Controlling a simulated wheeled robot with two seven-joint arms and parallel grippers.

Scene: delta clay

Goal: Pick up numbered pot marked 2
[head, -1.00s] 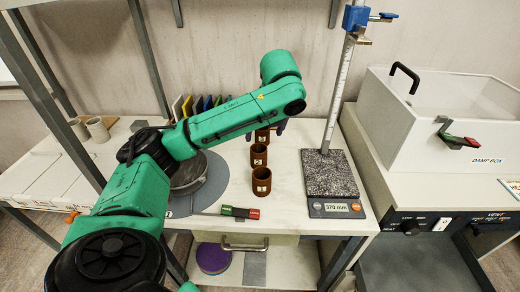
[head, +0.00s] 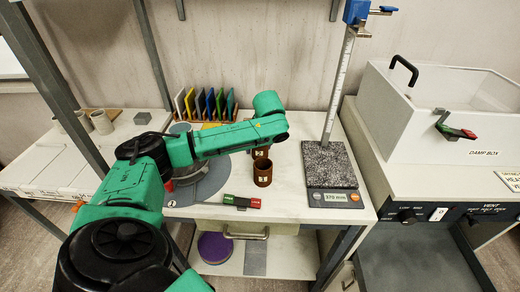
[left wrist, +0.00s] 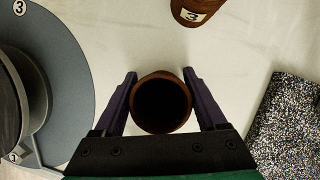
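The brown pot marked 2 (head: 261,154) stands on the white table, partly hidden by my left arm in the head view. A brown pot (left wrist: 161,104) sits between the two dark fingers of my left gripper (left wrist: 160,74) in the left wrist view. Its number is hidden there; its place in the row fits pot 2. The fingers flank it on both sides, very close, with no clear squeeze. Pot 1 (head: 263,174) stands in front of pot 2. Pot 3 (left wrist: 195,10) is behind, at the top of the left wrist view. My right gripper is out of view.
A grey round base (head: 208,185) is left of the pots, and a speckled slab with a scale display (head: 330,165) is right. A red, black and green piece (head: 241,202) lies in front. A rack of coloured tiles (head: 208,103) stands behind. The damp box (head: 450,110) is further right.

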